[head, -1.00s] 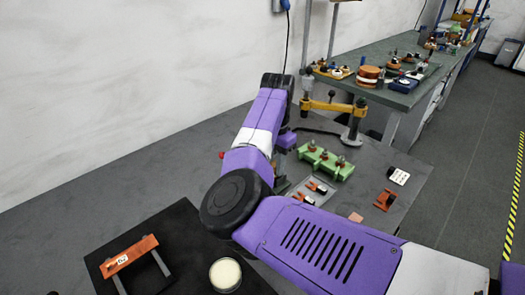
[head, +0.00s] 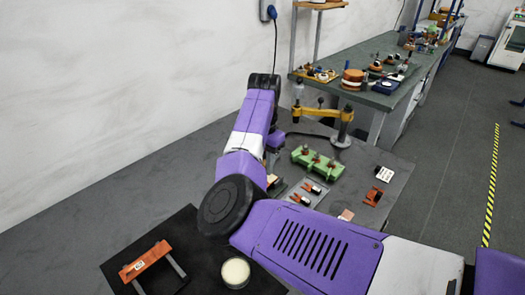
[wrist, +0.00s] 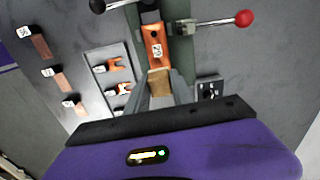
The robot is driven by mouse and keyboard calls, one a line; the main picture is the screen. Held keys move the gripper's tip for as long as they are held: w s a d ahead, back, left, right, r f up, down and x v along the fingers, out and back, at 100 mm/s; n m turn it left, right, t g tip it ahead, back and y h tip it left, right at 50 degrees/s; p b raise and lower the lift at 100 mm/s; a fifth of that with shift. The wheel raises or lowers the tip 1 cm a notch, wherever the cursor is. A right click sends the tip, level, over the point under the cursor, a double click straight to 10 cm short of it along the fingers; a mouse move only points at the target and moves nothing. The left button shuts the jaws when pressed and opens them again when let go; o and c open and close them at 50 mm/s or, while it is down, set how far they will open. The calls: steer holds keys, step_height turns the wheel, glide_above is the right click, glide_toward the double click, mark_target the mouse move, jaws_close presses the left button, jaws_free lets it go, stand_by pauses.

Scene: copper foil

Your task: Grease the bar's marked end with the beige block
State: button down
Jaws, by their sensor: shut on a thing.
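In the wrist view my gripper (wrist: 161,92) is shut on the beige block (wrist: 160,80), which sits between the fingertips. An orange-copper bar (wrist: 154,38) with a small white label lies straight ahead of the block, in a grey fixture. The block is at the bar's near end; I cannot tell whether they touch. In the head view my arm hides the gripper. Another labelled copper bar (head: 146,262) rests on two grey supports on a black mat at the front left. A round dish of pale cream (head: 235,272) stands to its right.
A red-knobbed lever (wrist: 243,18) and a black-knobbed lever (wrist: 97,5) flank the bar. A grey tray (wrist: 110,75) with copper parts and several labelled copper pieces lie left. In the head view a green fixture (head: 318,160) and a yellow arm stand (head: 322,113) are behind.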

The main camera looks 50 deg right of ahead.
steer(key=shift+r+p, duration=1.05)
steer(key=shift+r, duration=0.4)
steer(key=shift+s+f, duration=0.1)
